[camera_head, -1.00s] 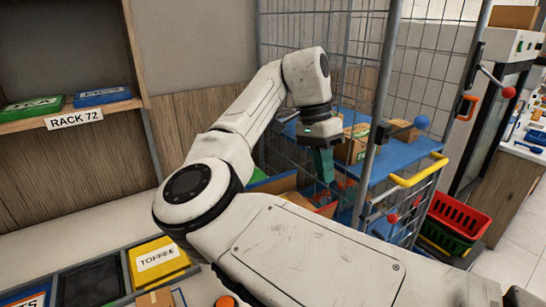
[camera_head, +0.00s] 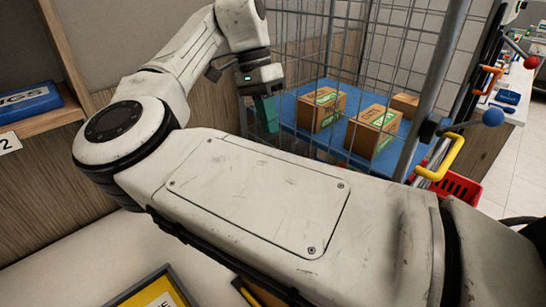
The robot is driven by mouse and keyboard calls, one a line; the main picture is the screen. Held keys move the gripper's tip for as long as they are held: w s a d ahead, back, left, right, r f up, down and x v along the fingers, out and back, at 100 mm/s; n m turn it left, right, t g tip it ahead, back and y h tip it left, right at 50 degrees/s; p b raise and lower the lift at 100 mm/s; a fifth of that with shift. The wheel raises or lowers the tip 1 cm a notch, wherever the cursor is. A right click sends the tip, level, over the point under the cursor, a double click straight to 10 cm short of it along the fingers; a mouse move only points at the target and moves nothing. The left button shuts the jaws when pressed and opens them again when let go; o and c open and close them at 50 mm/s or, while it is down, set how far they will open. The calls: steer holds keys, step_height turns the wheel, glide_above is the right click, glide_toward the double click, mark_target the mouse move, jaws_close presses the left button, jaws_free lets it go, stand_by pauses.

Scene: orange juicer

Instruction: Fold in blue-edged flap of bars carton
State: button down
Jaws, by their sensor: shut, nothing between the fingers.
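My gripper (camera_head: 266,114) has green fingers pointing down and is shut with nothing in it. It is at the upper middle, in front of the wire cage side and left of the cage's blue shelf. No carton with a blue-edged flap can be made out now. My own upper arm covers the area below the gripper, where an open carton with coloured flaps showed earlier. I cannot tell how its flaps stand.
Closed brown cartons (camera_head: 322,108) stand on the blue shelf (camera_head: 290,118) inside the wire cage. A grey post, a yellow handle (camera_head: 440,160) and a red basket (camera_head: 459,188) are at right. A blue box (camera_head: 25,101) lies on the left rack. A yellow-topped bin (camera_head: 150,293) is at the bottom.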

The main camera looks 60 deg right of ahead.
steer(key=s+a+f+p, duration=0.2)
steer(key=s+f, duration=0.4)
steer(key=f, duration=0.3)
steer(key=shift+s+f, duration=0.3)
steer(key=shift+f, duration=0.05)
stand_by(0.3)
